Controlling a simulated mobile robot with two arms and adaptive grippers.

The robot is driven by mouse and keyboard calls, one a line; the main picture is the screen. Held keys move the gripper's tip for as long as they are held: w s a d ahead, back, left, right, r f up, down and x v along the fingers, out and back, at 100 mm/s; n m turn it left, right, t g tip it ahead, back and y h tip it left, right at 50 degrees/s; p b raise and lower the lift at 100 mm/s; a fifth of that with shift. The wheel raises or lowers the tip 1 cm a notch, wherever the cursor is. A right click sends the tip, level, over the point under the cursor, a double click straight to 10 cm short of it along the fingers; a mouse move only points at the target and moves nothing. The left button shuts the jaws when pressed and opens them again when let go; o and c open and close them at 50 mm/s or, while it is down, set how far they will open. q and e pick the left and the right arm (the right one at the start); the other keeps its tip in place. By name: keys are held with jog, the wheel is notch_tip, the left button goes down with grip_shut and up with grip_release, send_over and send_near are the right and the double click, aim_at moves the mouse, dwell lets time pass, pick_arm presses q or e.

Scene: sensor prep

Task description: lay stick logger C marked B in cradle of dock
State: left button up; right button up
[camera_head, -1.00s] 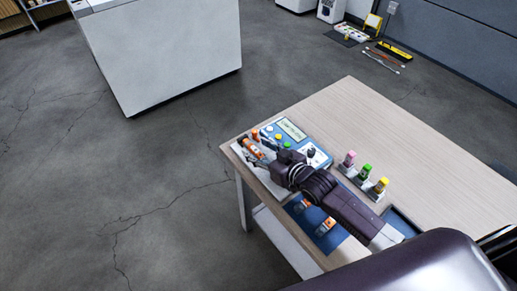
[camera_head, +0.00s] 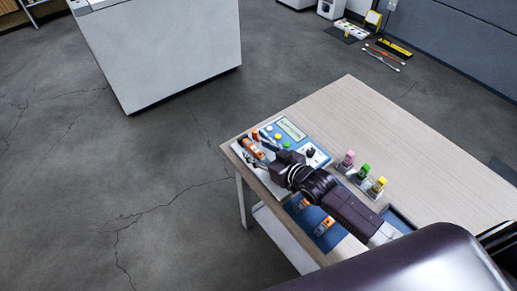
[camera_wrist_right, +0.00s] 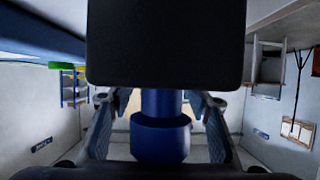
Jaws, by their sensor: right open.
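The dock (camera_head: 318,158) is a blue-and-white panel with a small screen and coloured buttons at the table's far left corner. An orange stick logger (camera_head: 250,148) lies at its left side; its marking is too small to read. My right gripper (camera_head: 261,156) is open, its fingers close beside this logger; I cannot tell whether they touch. Two more orange-and-white loggers (camera_head: 325,225) lie on the blue mat (camera_head: 328,241), partly behind my right arm. In the right wrist view, the two fingers (camera_wrist_right: 158,112) are apart, with a blue cylinder between them that I cannot identify. My left gripper is out of view.
Pink, green and yellow-topped bottles (camera_head: 363,172) stand in a row right of my right arm. The wooden table (camera_head: 370,120) is clear behind them. A large white cabinet (camera_head: 165,55) stands across the floor, apart from the table.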

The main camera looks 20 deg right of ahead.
jog(key=shift+w+r+p, duration=0.1)
jog(key=shift+r+p, duration=2.85)
jog(key=shift+r, duration=0.35)
jog(key=shift+f, duration=0.1)
